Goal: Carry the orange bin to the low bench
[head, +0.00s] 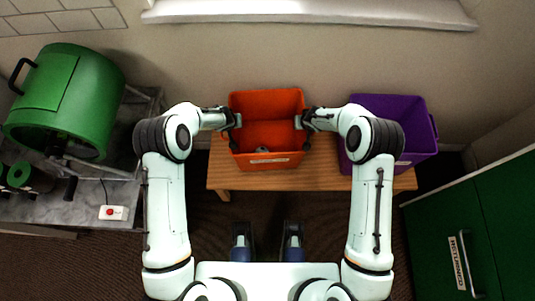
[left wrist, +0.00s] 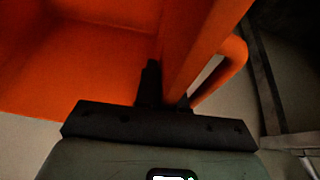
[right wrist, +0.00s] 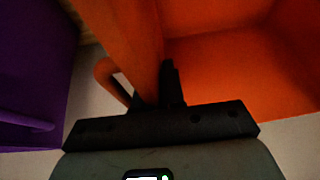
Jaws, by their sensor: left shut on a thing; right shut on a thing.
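The orange bin (head: 283,103) is upright between my two grippers in the head view, over the left part of the low wooden bench (head: 222,177). I cannot tell whether its base touches the bench top. A small greyish thing (head: 262,150) shows inside, near its front wall. My left gripper (head: 236,119) is shut on the bin's left side wall, by its handle; the left wrist view shows that wall (left wrist: 205,40) between the fingers. My right gripper (head: 301,121) is shut on the right side wall, seen in the right wrist view (right wrist: 130,40).
A purple bin (head: 415,115) stands on the right part of the bench, close by my right forearm. A green drum (head: 75,95) and a red button box (head: 113,213) are on a grey table at left. A green cabinet (head: 500,215) labelled "RETURNED" stands at right.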

